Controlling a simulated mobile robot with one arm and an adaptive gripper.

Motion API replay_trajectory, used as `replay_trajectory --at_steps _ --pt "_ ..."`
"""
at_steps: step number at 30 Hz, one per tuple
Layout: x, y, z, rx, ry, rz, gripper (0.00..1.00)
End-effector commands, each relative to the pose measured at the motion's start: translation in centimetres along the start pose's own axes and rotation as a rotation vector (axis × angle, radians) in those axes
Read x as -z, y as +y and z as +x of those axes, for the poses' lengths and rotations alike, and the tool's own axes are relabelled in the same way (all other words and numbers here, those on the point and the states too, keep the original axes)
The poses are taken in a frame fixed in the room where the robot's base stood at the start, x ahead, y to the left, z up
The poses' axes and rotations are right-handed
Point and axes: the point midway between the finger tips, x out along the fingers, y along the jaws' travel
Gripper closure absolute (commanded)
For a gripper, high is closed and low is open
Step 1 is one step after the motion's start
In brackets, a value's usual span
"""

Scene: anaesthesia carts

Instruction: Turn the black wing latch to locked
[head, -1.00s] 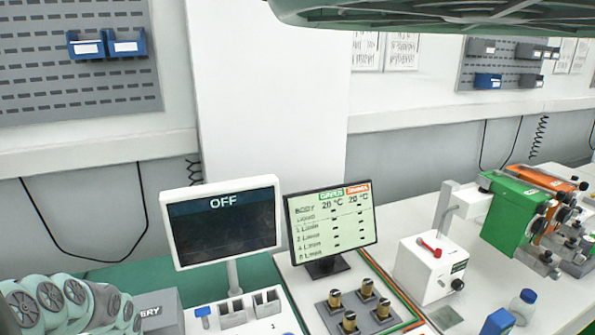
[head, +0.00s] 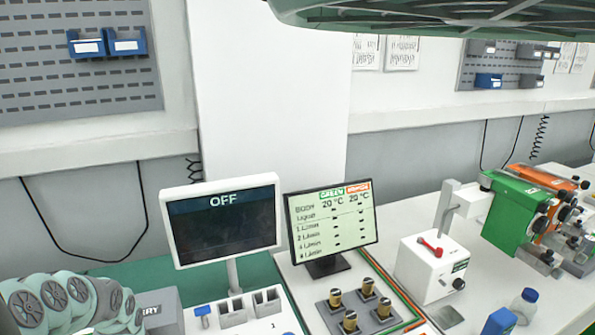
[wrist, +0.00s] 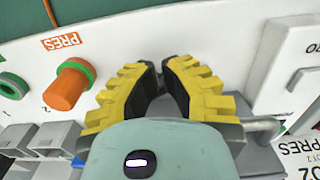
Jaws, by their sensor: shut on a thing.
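In the wrist view my gripper (wrist: 162,70) has its two yellow ribbed fingers brought together, with dark inner pads, over a white panel (wrist: 205,30). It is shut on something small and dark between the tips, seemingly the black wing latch. The fingers hide most of it, so I cannot tell which way its wings point. In the head view the gripper and the latch are not visible; only my arm shows at the lower left.
An orange port (wrist: 68,88) and a green-ringed port (wrist: 12,86) sit left of my fingers. A grey metal fitting (wrist: 262,128) is close on the right. In the head view stand an OFF screen (head: 222,225), a readout screen (head: 332,228) and a green vaporizer (head: 512,212).

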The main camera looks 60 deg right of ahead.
Motion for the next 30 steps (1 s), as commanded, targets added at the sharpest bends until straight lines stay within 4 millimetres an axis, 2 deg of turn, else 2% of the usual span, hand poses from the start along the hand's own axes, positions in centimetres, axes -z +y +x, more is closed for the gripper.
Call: replay_trajectory --at_steps 30 --pt "0.4 2.7 -0.1 -0.009 0.016 0.010 1.00"
